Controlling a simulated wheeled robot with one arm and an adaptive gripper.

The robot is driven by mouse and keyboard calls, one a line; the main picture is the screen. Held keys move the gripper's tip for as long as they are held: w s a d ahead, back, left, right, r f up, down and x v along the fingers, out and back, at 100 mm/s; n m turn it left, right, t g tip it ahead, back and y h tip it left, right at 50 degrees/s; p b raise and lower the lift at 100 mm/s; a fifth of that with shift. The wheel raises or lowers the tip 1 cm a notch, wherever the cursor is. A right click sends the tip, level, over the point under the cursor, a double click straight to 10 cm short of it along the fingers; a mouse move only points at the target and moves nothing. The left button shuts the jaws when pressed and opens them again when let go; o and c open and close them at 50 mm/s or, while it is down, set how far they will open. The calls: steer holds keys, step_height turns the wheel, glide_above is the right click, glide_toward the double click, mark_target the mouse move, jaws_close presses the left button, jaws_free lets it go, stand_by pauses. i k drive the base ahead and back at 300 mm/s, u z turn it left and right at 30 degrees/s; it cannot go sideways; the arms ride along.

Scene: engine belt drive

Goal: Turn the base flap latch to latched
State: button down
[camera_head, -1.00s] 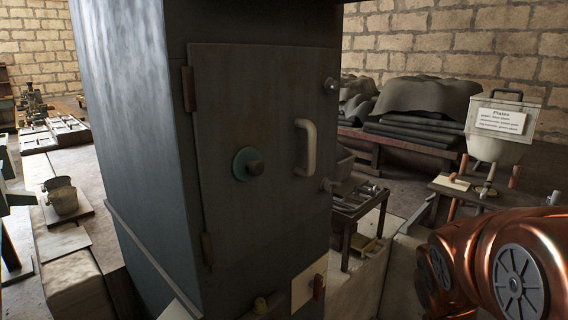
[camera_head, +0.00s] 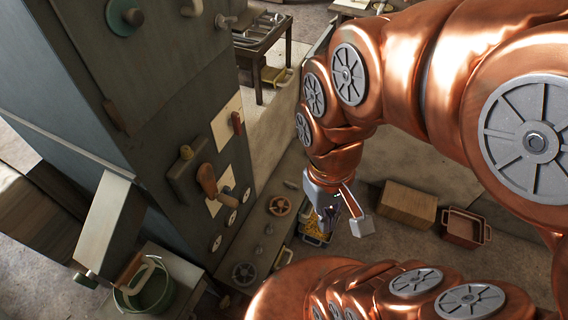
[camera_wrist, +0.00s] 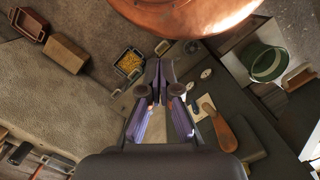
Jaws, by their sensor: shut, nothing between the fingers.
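The tall grey cabinet (camera_head: 160,75) stands at the left in the head view. On its lower face, a wooden-handled lever (camera_head: 207,179) sits by a pale plate (camera_head: 222,182), with a red handle (camera_head: 237,122) on another pale plate above. I cannot tell which of these is the base flap latch. The wooden handle also shows in the wrist view (camera_wrist: 222,130), right of my gripper (camera_wrist: 160,68). My gripper (camera_head: 328,216) is shut and empty in the head view, hanging right of the cabinet and apart from it. Its fingertips meet in the wrist view.
A tilted pale panel (camera_head: 103,225) and a green bucket (camera_head: 147,290) are at lower left.

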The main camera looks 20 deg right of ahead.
mark_target(291, 185)
steer(key=k, duration=0.5)
steer(key=z, duration=1)
steer(key=i, duration=1)
steer(key=u, duration=1.3)
